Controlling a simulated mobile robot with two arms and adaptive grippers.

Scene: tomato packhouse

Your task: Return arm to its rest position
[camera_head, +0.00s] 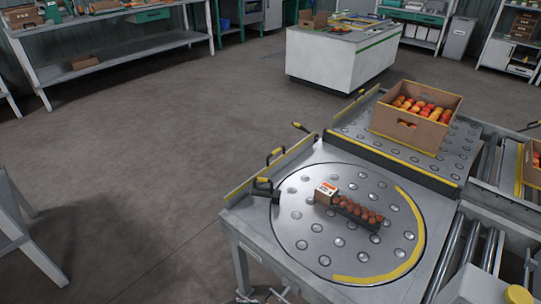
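Neither of my arms nor grippers can be made out in the head view. A round turntable plate (300,240) with ball studs and a yellow edge strip sits in a metal table in front of me. On it lie a small cardboard box (326,193) with a white and orange label and, touching or close beside it, a dark tray (345,213) of red tomatoes. A larger cardboard crate (437,134) full of red and yellow tomatoes stands on the studded table section behind.
Roller conveyors (470,250) run along the right. Yellow-and-black handles (264,184) stick out at the table's left edge. A white workbench (340,60) stands behind, and a long shelf table (120,45) at the back left. The grey floor (130,170) at left is largely free.

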